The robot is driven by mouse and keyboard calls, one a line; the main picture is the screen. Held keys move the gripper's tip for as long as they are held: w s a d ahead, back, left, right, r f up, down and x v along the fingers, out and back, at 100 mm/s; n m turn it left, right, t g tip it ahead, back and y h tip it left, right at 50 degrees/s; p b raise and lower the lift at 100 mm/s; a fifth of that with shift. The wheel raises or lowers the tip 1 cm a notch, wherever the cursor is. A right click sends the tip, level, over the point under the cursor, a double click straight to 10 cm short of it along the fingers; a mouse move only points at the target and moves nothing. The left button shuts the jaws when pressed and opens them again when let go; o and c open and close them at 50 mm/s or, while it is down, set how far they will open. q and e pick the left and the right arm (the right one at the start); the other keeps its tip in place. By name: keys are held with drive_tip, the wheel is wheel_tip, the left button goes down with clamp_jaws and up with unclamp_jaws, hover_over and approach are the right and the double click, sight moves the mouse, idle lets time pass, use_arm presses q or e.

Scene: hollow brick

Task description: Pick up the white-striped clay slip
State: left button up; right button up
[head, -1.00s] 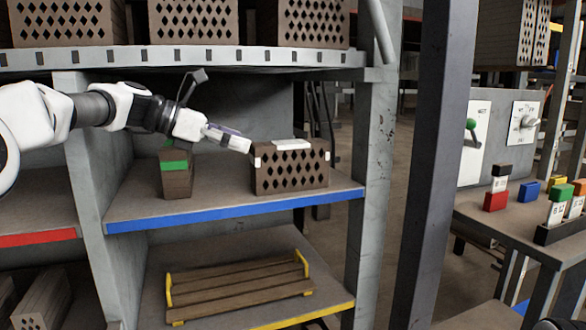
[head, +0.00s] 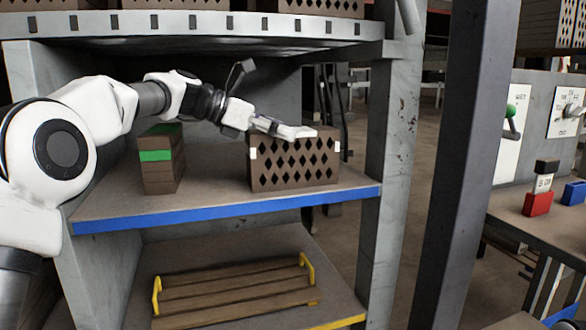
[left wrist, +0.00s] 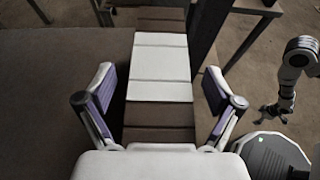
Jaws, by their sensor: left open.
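The white-striped clay slip (head: 293,165) is a brown block with diamond-shaped holes and white marks at its sides. It stands upright on the blue-edged shelf (head: 230,212). In the left wrist view its brown top with a broad white band (left wrist: 161,66) runs up the middle. My left gripper (left wrist: 158,82) is open, with one finger on each side of the block near the white band. In the head view the left gripper (head: 288,131) is at the block's top and partly covers it. A dark arm end, seemingly my right gripper (left wrist: 274,113), shows small at the right.
A green-striped block (head: 160,165) stands to the left on the same shelf. A slatted wooden rack (head: 235,290) with yellow handles lies on the shelf below. The upper shelf (head: 200,26) bears more holed blocks. A grey post (head: 398,150) bounds the shelf on the right.

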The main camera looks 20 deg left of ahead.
use_arm(q)
drive_tip(key=shift+x, duration=0.8)
drive_tip(key=shift+a, duration=0.1)
drive_tip(key=shift+c, duration=1)
drive_tip(key=c, duration=1.2)
drive_tip(key=shift+r, duration=0.15)
